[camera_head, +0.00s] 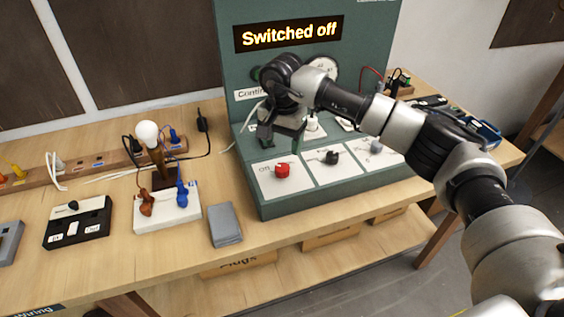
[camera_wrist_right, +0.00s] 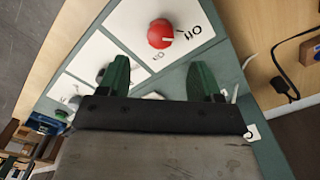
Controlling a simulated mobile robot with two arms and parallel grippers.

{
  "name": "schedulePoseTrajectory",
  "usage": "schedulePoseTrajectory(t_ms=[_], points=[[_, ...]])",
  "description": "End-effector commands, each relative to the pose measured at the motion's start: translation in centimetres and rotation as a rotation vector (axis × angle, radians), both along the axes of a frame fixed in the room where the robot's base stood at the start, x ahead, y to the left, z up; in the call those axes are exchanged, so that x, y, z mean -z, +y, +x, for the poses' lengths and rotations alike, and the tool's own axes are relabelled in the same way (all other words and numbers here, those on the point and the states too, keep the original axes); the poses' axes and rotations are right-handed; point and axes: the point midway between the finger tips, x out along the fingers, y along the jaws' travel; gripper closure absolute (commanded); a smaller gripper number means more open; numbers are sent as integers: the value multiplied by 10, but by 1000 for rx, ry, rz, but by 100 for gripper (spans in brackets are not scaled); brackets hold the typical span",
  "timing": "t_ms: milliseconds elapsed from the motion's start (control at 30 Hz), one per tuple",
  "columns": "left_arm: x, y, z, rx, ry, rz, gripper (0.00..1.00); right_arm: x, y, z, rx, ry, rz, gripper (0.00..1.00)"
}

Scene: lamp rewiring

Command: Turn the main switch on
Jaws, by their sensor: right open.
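The green control panel (camera_head: 350,187) stands on the workbench, and its sign (camera_head: 288,34) reads "Switched off". A red knob (camera_head: 281,170) sits on a white plate at the panel's front left, beside the word "Off". In the right wrist view the red knob (camera_wrist_right: 160,33) has a white mark on the side toward "Off". My right gripper (camera_head: 284,140) is above and behind the knob, its green fingers pointing down. In the wrist view its fingers (camera_wrist_right: 160,75) are apart, with nothing between them, and the knob is beyond their tips. My left gripper is out of view.
A black knob (camera_head: 331,157) and a grey knob (camera_head: 376,147) sit right of the red one. A lamp bulb (camera_head: 147,133), a grey block (camera_head: 225,225) and a black switch box (camera_head: 77,222) are on the bench to the left. Cables lie behind them.

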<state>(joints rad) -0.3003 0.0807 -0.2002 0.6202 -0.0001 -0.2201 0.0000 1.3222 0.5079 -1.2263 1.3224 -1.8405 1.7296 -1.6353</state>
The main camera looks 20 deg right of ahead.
Motion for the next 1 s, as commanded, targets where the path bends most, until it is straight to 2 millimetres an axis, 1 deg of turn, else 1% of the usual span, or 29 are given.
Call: schedulePoseTrajectory(t_ms=[33, 200, 300, 400, 533, 800, 967, 1000], points=[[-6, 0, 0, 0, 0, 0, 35, 9, 0, -1, 1, 4, 0, 35], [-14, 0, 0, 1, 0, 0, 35, 41, 0, -1, 1, 4, 1, 35], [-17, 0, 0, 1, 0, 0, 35, 57, 1, -1, 1, 3, 1, 35], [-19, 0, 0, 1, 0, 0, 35, 67, 1, 0, 0, 2, 3, 35], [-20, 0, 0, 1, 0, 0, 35, 74, 1, 0, 0, -1, 2, 35], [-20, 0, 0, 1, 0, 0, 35, 76, 1, 0, 0, -1, 3, 35], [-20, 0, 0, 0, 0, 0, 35, 76, 1, 0, 0, -1, 4, 60], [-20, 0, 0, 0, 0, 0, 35, 76, 1, 0, 0, -1, 4, 66]])
